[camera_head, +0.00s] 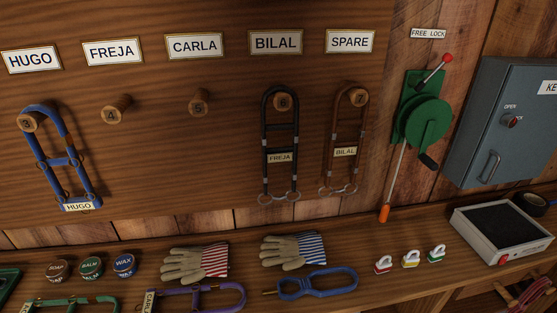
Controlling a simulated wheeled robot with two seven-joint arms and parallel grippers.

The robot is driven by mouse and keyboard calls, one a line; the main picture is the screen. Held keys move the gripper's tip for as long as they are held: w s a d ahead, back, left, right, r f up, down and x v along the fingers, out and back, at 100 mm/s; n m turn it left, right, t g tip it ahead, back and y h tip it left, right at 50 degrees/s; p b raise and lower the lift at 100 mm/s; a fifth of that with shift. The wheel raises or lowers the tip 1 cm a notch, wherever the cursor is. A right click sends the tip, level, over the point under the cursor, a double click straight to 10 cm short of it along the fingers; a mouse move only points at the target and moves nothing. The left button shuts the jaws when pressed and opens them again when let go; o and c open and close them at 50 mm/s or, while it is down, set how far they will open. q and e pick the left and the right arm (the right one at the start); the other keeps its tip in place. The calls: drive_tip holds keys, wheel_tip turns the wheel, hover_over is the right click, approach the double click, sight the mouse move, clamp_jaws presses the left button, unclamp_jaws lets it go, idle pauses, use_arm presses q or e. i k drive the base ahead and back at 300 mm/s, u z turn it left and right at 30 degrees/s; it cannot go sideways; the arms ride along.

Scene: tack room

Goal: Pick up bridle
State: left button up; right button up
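Several bridles are in view. A blue bridle (65,160) tagged HUGO hangs on peg 3 (28,123) under the HUGO plate. A black bridle (266,130) tagged FREJA hangs on peg 6 (283,101) under the BILAL plate. A brown bridle (335,125) tagged BILAL hangs on peg 7 (360,99) under the SPARE plate. A purple bridle (210,290) with a CARLA tag lies on the bench, cut by the bottom edge. A green bridle (70,303) lies left of it, partly out of frame. Neither gripper is in view.
Pegs 4 (115,110) and 5 (198,103) are bare. A grey cabinet (485,135) and green winch (425,122) are right.

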sight(284, 153)
drive_tip(key=k, duration=0.5)
drive_tip(key=z, duration=1.1)
drive_tip(key=i, duration=0.7)
drive_tip(key=u, duration=0.4)
